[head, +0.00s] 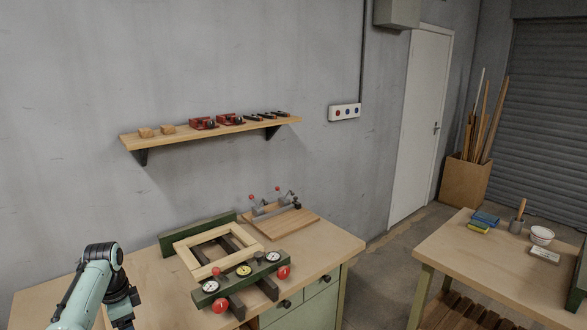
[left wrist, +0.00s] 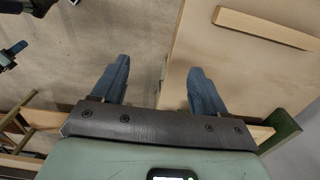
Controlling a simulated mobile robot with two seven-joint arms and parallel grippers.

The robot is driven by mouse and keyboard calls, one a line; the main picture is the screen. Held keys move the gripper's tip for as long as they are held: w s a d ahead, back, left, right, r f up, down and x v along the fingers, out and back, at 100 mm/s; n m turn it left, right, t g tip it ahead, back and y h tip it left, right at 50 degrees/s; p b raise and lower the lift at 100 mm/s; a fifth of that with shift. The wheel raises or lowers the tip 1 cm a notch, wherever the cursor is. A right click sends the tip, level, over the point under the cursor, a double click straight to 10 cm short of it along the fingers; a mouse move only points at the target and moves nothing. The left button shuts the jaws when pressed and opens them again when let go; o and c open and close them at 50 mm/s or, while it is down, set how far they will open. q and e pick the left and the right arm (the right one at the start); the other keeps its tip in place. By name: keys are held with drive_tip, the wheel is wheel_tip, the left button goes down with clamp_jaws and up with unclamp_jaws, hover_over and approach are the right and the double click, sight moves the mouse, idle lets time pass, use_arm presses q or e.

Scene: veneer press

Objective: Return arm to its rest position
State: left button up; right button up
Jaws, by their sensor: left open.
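My left arm (head: 97,275) reaches in at the lower left of the head view, beside the left part of the workbench. Its gripper's fingertips do not show there. In the left wrist view my left gripper (left wrist: 156,75) shows two blue fingers spread wide with nothing between them. Below the gap lie bare floor and the edge of a pale wooden surface (left wrist: 225,65).
The workbench (head: 150,275) carries a wooden frame (head: 191,241) in a green press with gauges and red knobs, and a clamp board (head: 290,222). A wall shelf (head: 160,140) hangs above. A second table (head: 480,255) stands right. A wooden bar (left wrist: 265,28) lies near the gripper.

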use_arm(q)
drive_tip(key=s+d+f+n+h, duration=0.1)
drive_tip(key=d+f, duration=0.4)
drive_tip(key=f, duration=0.4)
drive_tip(key=d+f+n+h, duration=0.1)
drive_tip(key=d+f+n, duration=0.1)
drive_tip(key=d+f, duration=0.5)
drive_tip(key=s+d+f+n+h, duration=0.1)
drive_tip(key=d+f, duration=0.2)
drive_tip(key=f, duration=0.9)
drive_tip(key=s+d+f+n, duration=0.2)
drive_tip(key=s+d+f, duration=0.4)
drive_tip(key=s+f, duration=0.1)
drive_tip(key=s+d+f+n, duration=0.2)
drive_tip(key=s+d+n, duration=0.2)
drive_tip(key=s, duration=0.6)
drive_tip(key=s+d+f+n, duration=0.2)
drive_tip(key=s+d+n, duration=0.1)
drive_tip(key=s, duration=0.8)
drive_tip(key=shift+s+d+f+n+h, duration=0.15)
drive_tip(key=shift+d+f+n+h, duration=0.15)
drive_tip(key=shift+d+n+h, duration=0.1)
